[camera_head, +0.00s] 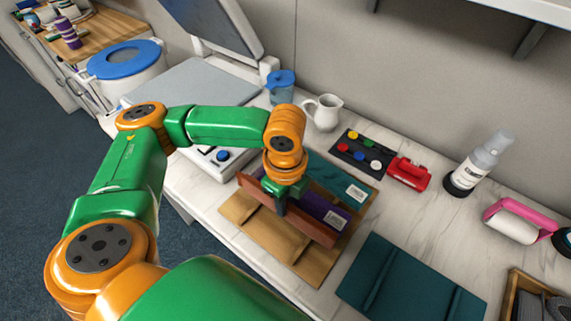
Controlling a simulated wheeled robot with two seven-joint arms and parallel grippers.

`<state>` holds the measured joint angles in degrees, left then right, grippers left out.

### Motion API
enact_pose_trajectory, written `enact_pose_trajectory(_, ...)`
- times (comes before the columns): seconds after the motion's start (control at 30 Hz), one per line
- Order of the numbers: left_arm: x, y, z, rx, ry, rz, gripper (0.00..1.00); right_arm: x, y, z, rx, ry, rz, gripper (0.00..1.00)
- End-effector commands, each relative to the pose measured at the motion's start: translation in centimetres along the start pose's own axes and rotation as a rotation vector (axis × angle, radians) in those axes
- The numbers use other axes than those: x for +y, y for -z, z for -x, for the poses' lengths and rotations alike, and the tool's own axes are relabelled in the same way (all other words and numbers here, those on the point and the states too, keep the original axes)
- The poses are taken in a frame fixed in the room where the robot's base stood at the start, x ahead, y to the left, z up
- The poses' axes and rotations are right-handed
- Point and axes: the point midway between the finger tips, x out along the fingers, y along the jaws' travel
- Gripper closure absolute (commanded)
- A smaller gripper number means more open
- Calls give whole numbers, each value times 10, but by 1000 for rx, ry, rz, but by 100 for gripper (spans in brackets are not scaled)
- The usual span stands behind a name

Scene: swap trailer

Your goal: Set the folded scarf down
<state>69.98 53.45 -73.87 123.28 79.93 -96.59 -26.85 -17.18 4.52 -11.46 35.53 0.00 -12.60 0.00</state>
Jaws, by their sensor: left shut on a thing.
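My left gripper (283,200) points down over the counter and is shut on a long rust-brown folded piece (310,231), which I take to be the scarf. The piece stands on edge, running from upper left to lower right. Below it is a tan mat or tray (305,268) with a raised ridge; I cannot tell whether they touch. Behind the piece lie a purple folded item (328,212) and a teal one (338,183), each with a white label. The fingertips are partly hidden. My right gripper is out of view.
A teal folded mat (405,285) lies to the right. Behind are a dark tray of coloured discs (362,153), a red device (408,173), a white pitcher (323,112) and a spray bottle (482,162). A press (215,150) stands left. Bare counter shows around the teal mat.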

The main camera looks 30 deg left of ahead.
Motion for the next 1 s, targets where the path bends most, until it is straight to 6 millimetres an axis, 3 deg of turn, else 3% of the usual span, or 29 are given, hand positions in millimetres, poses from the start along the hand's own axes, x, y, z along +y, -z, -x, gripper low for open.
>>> enact_pose_trajectory(0.33, 0, 0, -4, 1, 1, 0, 100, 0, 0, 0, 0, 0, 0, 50)
enact_pose_trajectory(0.37, 0, 0, -4, 1, 1, 0, 73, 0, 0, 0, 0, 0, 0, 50)
enact_pose_trajectory(0.43, 0, 0, -3, 1, 1, 0, 54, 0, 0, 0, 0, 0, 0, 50)
enact_pose_trajectory(0.47, 0, 0, -3, 1, 1, 0, 51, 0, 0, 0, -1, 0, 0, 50)
enact_pose_trajectory(0.77, 0, 0, 0, 1, 3, 0, 51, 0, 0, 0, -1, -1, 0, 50)
enact_pose_trajectory(0.87, -1, 1, 17, 2, 5, 1, 51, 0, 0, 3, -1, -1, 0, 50)
enact_pose_trajectory(1.0, -1, 1, 58, 2, 8, 0, 51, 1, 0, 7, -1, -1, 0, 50)
